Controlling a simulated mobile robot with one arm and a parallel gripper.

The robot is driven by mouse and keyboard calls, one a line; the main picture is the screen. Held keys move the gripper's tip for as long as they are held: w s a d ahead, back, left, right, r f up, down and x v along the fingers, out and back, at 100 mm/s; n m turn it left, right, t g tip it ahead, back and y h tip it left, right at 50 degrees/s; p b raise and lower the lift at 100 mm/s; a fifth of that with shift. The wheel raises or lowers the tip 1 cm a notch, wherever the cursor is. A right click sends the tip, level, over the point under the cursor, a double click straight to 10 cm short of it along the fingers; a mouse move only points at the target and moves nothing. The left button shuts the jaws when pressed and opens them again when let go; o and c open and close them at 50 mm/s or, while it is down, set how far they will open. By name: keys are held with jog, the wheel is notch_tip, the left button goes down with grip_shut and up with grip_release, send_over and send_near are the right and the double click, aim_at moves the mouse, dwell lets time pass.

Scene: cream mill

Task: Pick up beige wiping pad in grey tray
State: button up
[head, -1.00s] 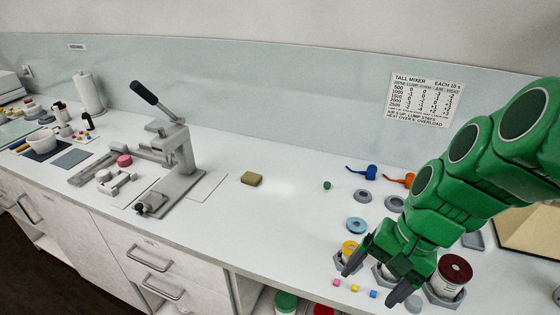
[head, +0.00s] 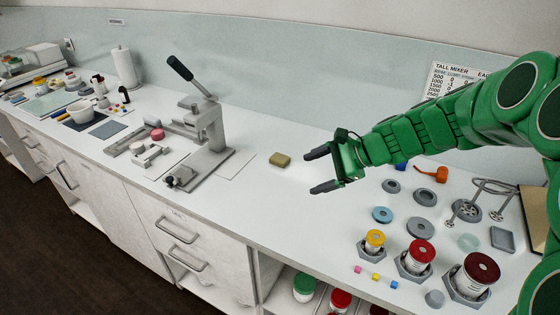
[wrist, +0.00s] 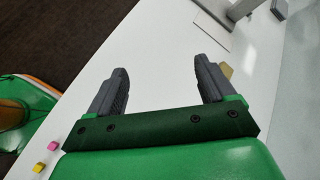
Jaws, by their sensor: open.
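The beige wiping pad (head: 280,160) lies on the white counter, right of the lever press, in the head view. I see no tray around it. In the wrist view a small tan piece of it (wrist: 226,71) shows beside the right finger, which partly hides it. My gripper (head: 311,173) is open and empty, to the right of the pad and apart from it, fingers pointing left. In the wrist view the gripper (wrist: 160,66) has only counter between its fingers. A small grey tray (head: 502,239) lies at the far right, near the wire stand.
The grey lever press (head: 205,145) stands left of the pad, with a white sheet (head: 237,164) between them. Jars in hexagonal holders (head: 417,258), discs and small coloured cubes (head: 375,277) fill the right. The counter's front edge is below the gripper; counter around the pad is clear.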

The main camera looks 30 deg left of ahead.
jog(key=w+a+f+m+t+y, duration=0.1)
jog(key=w+a+f+m+y, duration=0.1)
jog(key=w+a+f+m, duration=0.4)
jog(key=m+t+y, duration=0.1)
jog(key=m+t, duration=0.1)
jog(key=m, duration=0.2)
send_near(279, 157)
jog(key=shift+s+a+f, duration=0.35)
jog(key=shift+s+a, duration=0.2)
jog(key=shift+s, duration=0.2)
jog(key=shift+w+a+f+m+t, duration=0.2)
jog(key=shift+w+f+m+t, duration=0.15)
jog(key=shift+f, duration=0.1)
jog(key=shift+x, duration=1)
jog(key=shift+r+x, duration=0.15)
jog(key=shift+x, duration=1.3)
jog(key=shift+r+x, duration=0.2)
jog(key=shift+x, duration=1.25)
jog(key=shift+w+a, duration=0.1)
jog(key=shift+w, duration=0.1)
jog(key=shift+c, duration=0.2)
jog(key=c, duration=1)
